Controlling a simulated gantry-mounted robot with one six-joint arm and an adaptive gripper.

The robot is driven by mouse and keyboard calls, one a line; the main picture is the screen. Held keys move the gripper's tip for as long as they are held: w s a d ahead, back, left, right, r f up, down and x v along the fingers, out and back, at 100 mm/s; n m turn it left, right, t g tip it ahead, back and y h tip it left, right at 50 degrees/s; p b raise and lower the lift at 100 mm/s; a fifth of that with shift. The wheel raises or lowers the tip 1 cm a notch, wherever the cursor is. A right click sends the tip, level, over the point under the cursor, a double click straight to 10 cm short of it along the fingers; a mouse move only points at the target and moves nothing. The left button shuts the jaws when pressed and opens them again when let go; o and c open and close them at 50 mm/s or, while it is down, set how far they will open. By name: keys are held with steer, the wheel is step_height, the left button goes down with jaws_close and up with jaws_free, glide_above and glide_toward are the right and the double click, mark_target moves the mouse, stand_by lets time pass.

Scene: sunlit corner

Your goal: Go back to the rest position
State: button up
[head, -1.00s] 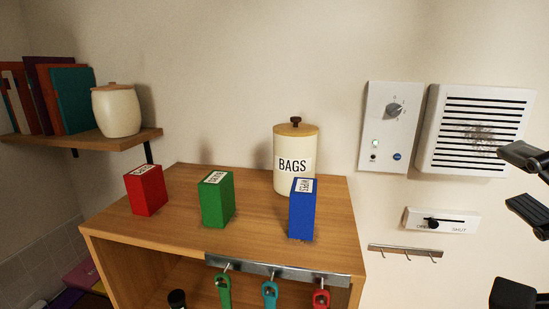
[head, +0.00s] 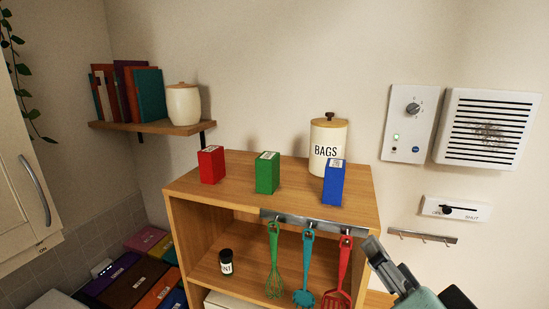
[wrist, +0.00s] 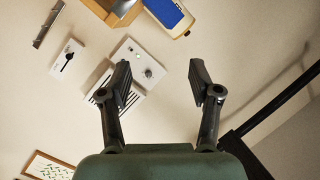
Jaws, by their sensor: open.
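My gripper (wrist: 161,84) is open and empty in the wrist view, its two dark fingers wide apart with bare wall between and beyond them. In the head view my gripper (head: 381,256) shows at the lower right, just right of the wooden cabinet (head: 190,236), where only part of its fingers shows clearly. It appears apart from the hanging utensils and the boxes. The red box (head: 211,166), green box (head: 267,174) and blue box (head: 334,184) stand on the cabinet top, with the cream BAGS canister (head: 328,146) behind.
A whisk (head: 274,262), teal utensil (head: 307,268) and red spatula (head: 345,264) hang from the cabinet's front rail. A control panel (head: 408,123), vent (head: 488,128), slider switch (head: 455,208) and hook rail (head: 422,237) are on the right wall. A shelf (head: 150,127) is at left.

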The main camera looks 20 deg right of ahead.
steer(key=a+f+n+g+y, duration=0.1)
steer(key=a+f+n+y, duration=0.2)
steer(key=a+f+n, duration=0.4)
steer(key=w+a+f+n+g+y+p, duration=0.1)
steer(key=a+f+n+y, duration=0.3)
steer(key=a+f, duration=1.1)
steer(key=a+n, duration=0.2)
steer(key=a, duration=0.3)
steer(key=shift+w+a+f+n, duration=0.15)
steer(key=shift+a+f+n, duration=0.15)
steer(key=shift+n, duration=0.1)
